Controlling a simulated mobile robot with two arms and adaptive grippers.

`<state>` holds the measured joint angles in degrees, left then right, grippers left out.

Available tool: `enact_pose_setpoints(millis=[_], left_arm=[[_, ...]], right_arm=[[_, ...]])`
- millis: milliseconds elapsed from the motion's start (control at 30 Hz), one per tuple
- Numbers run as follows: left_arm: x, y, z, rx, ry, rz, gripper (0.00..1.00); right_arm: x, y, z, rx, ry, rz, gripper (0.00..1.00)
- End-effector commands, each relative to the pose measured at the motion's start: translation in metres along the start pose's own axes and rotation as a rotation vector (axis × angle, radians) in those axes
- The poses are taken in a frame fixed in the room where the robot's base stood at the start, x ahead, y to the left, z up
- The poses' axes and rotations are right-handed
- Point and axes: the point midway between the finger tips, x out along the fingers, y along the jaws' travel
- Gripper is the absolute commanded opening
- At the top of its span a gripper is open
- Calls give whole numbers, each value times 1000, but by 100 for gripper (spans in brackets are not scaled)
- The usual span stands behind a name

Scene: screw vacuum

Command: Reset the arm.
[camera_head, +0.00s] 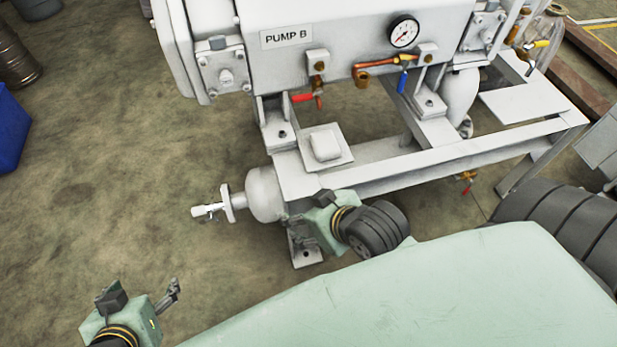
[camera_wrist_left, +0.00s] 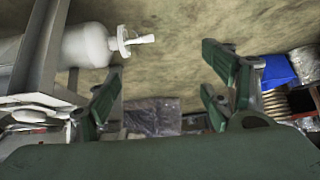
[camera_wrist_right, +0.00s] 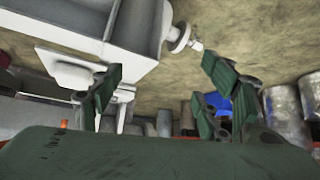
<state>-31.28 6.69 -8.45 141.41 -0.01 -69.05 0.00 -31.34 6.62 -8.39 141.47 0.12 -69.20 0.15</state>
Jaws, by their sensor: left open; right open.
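My left gripper (camera_head: 144,288) is at the lower left of the head view, open and empty above the bare floor. Its spread fingers also show in the left wrist view (camera_wrist_left: 162,92), with nothing between them. My right gripper (camera_head: 307,217) is open, in front of the grey-white pump skid in the head view. Its fingers stand apart and empty in the right wrist view (camera_wrist_right: 160,90). I cannot tell whether it touches the skid. The pump unit (camera_head: 350,85), labelled PUMP B, stands behind it with a gauge (camera_head: 404,32) and a red-handled valve (camera_head: 308,98).
A rounded white cylinder end (camera_head: 264,194) with a valve fitting (camera_head: 210,209) juts left from the skid, close to my right gripper. A blue container (camera_head: 10,130) and a barrel (camera_head: 14,50) stand far left. The floor between is clear.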

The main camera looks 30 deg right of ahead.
Motion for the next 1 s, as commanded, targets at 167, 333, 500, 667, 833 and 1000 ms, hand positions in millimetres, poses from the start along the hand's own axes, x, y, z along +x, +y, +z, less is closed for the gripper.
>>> enact_pose_setpoints(millis=[167, 333, 500, 667, 833, 1000], left_arm=[[0, 0, 0, 0, 0, 0, 74], [2, -1, 0, 0, -6, -1, 74], [23, 0, 12, 1, -63, 1, 74], [56, 1, 50, 2, -156, 4, 74], [78, 2, 107, 6, -258, 9, 74], [78, 3, 173, 10, -359, 12, 74]], right_arm=[[0, 0, 0, -3, 1, 1, 69], [2, 0, 0, -5, -5, 1, 69], [23, 0, 12, -5, -62, 0, 69], [56, 0, 49, -7, -155, -3, 69], [78, -2, 106, -11, -256, -6, 69], [79, -2, 173, -15, -357, -10, 69]])
